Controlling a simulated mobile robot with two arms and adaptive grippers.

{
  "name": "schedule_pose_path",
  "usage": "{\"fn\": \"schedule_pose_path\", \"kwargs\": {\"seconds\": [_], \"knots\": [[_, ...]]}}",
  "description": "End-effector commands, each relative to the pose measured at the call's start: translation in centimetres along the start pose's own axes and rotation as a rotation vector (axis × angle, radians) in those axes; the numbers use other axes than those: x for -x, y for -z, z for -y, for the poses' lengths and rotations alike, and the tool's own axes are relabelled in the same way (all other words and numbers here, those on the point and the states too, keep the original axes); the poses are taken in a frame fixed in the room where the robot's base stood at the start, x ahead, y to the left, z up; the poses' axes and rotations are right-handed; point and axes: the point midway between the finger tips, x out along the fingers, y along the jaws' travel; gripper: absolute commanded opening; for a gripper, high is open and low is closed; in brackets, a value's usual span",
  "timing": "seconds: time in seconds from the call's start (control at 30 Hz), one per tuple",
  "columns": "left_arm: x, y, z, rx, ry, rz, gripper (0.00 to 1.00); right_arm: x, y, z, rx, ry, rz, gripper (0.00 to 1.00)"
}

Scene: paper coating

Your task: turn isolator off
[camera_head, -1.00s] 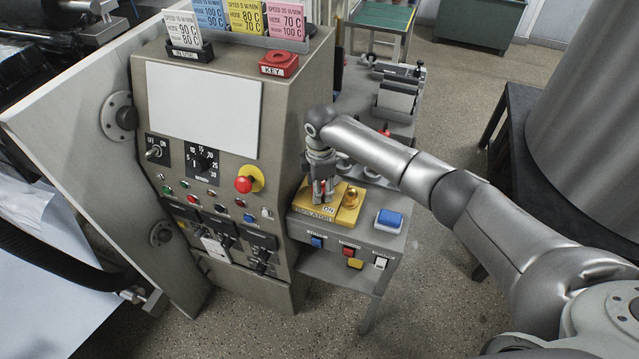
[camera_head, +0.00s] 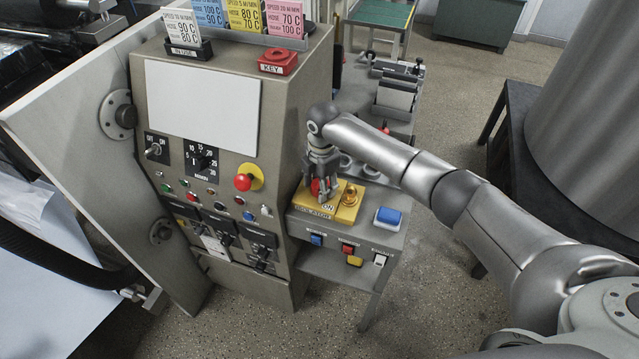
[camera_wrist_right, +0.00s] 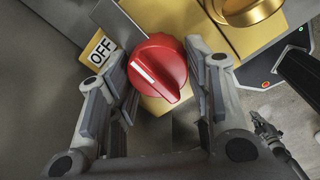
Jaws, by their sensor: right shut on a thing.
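The isolator's red knob (camera_wrist_right: 165,58) sits on a yellow plate (camera_head: 345,214) at the end of the grey side panel. My right gripper (camera_head: 327,194) reaches down over it, with its two fingers on either side of the knob, shut on it. The gripper partly hides the knob there. My left gripper is not in view.
A brass-coloured part (camera_head: 349,195) stands close beside the knob on the yellow plate. A blue button (camera_head: 389,216) and several small switches are nearby. The tall control cabinet (camera_head: 285,120) with a red emergency button (camera_head: 243,182) stands to the left.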

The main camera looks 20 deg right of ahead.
Motion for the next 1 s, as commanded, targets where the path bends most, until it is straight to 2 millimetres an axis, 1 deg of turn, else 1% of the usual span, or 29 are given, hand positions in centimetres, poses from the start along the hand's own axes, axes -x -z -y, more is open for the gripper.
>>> {"fn": "schedule_pose_path", "kwargs": {"seconds": [0.2, 0.23, 0.4, 0.67, 0.77, 0.87, 0.97, 1.0], "knots": [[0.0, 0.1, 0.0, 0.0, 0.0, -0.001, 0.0, -0.2, -0.2, 0.2, -0.003, 0.004, 0.003, 0.04], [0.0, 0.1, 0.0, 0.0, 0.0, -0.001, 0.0, -0.2, -0.2, 0.2, -0.003, 0.004, 0.003, 0.48], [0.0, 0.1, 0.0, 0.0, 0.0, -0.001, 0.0, -0.1, -0.1, 0.1, -0.003, 0.002, 0.003, 0.68], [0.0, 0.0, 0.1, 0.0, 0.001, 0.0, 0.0, 0.0, -0.1, 0.0, -0.002, 0.0, 0.001, 0.68], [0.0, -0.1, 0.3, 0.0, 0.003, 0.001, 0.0, 0.3, -0.1, 0.0, -0.002, -0.001, 0.001, 0.68], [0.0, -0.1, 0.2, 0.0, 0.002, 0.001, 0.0, 1.4, -0.1, -0.1, -0.002, -0.002, 0.001, 0.68], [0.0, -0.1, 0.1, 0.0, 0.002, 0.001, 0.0, 3.2, -0.2, -0.1, -0.002, -0.004, 0.002, 0.68], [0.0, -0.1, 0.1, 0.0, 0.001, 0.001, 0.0, 4.1, -0.1, -0.1, -0.002, -0.004, 0.002, 0.68]]}}
